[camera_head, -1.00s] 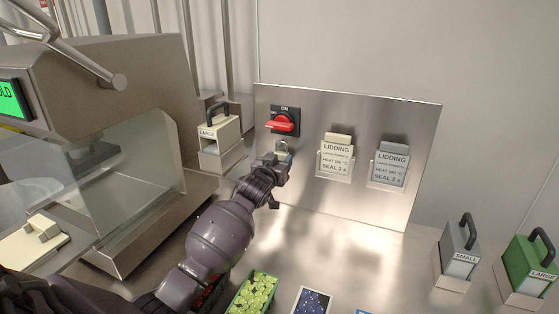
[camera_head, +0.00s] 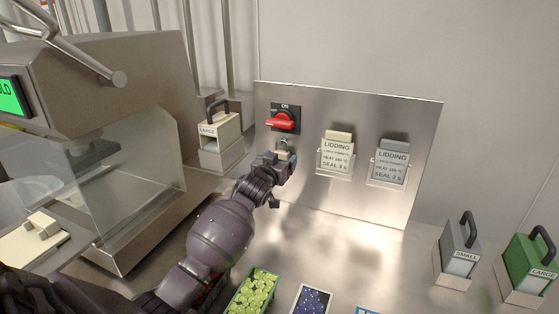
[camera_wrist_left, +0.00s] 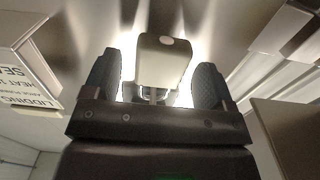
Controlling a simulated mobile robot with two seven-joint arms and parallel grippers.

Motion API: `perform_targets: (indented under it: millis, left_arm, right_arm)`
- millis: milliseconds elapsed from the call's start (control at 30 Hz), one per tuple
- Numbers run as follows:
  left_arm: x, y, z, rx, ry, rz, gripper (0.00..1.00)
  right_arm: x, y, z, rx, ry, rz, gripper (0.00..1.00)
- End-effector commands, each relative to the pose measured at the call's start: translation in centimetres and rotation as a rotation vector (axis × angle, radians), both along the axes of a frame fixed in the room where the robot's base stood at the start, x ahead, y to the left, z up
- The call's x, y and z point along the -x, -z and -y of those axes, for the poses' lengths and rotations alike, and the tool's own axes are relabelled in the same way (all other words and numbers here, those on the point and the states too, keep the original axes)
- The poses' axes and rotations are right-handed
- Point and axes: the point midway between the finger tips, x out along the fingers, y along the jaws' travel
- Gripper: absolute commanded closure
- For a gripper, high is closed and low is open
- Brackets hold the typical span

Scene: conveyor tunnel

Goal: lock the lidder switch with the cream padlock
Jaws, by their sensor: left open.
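The lidder switch (camera_head: 284,121) has a red handle lying roughly horizontal on a black plate, on the steel panel. Just below it a grey shackle (camera_head: 284,144) shows behind my left gripper (camera_head: 278,161). In the left wrist view the cream padlock (camera_wrist_left: 161,62) stands between the two dark fingers of my left gripper (camera_wrist_left: 158,84), with its shackle end towards the gripper's palm. The fingers are apart, with bright gaps beside the padlock. In the head view the gripper hides most of the padlock, and what the shackle hangs on is unclear. My right gripper is not in view.
Two lidding cards, a cream (camera_head: 336,153) and a grey (camera_head: 390,162), hang on the panel (camera_head: 360,205) to the right. A cream LARGE block (camera_head: 219,138) stands left of it. The sealing machine (camera_head: 125,150) fills the left. Berry punnets (camera_head: 253,291) lie in front.

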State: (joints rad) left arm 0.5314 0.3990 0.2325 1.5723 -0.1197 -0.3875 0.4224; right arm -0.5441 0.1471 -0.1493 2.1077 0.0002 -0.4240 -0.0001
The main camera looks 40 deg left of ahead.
Motion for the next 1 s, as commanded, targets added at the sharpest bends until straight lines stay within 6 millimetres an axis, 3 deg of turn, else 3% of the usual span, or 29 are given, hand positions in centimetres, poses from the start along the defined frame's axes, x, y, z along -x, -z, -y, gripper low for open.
perform_targets:
  millis: [300,600,1000]
  left_arm:
    - [4.2,-0.3,1.0,0.0,0.0,0.003,0.22]
    - [8.7,-0.2,2.1,0.001,0.0,0.002,0.22]
    - [10.5,-0.1,2.6,0.0,0.0,0.001,0.22]
  right_arm:
    - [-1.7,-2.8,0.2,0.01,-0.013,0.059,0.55]
    - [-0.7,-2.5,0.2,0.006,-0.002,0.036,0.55]
    - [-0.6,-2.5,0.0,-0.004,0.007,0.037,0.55]
